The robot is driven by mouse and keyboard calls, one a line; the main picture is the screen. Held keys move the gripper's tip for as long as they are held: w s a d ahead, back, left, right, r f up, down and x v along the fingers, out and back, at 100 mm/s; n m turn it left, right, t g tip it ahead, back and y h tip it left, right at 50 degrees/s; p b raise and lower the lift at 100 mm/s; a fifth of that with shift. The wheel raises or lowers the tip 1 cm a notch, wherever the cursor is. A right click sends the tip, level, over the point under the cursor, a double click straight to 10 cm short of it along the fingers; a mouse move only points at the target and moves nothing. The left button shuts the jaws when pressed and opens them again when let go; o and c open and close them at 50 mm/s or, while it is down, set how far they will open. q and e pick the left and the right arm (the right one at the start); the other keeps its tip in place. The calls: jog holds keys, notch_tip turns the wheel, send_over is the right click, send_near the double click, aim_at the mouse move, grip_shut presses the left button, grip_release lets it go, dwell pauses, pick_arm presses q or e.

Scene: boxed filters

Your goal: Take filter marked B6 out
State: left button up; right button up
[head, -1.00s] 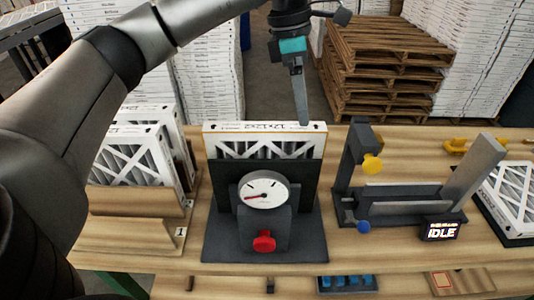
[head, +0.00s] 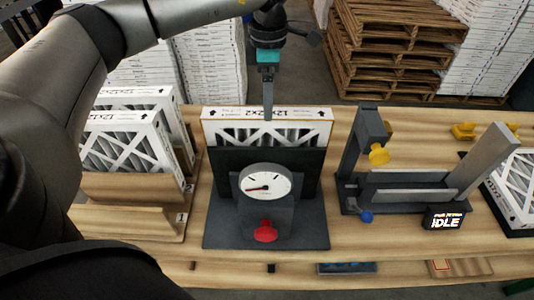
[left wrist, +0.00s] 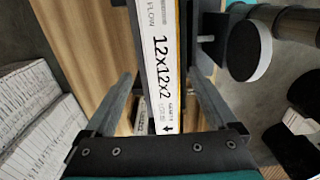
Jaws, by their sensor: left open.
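A white-framed pleated filter (head: 268,132) stands upright in a dark holder (head: 225,165) behind a gauge. Its top edge reads 12x12x2, and it also shows in the left wrist view (left wrist: 163,60). I cannot make out a B6 mark on it. My left gripper (head: 268,116) points down over the middle of the filter's top edge. In the left wrist view my open fingers (left wrist: 165,88) lie on either side of that edge, with gaps. I cannot tell how far down they reach. My right gripper is not in view.
More filters (head: 125,150) stand in a wooden rack (head: 130,222) on the left. The round gauge (head: 265,182) and red knob (head: 265,232) are in front of the holder. On the right are a dark fixture with a yellow knob (head: 379,154) and a display reading IDLE (head: 446,217).

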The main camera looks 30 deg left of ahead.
pick_arm(q)
jog(key=f+p, duration=0.1)
jog(key=f, duration=0.4)
jog(key=shift+s, duration=0.2)
jog(key=shift+c, duration=0.3)
grip_shut()
dwell(0.4)
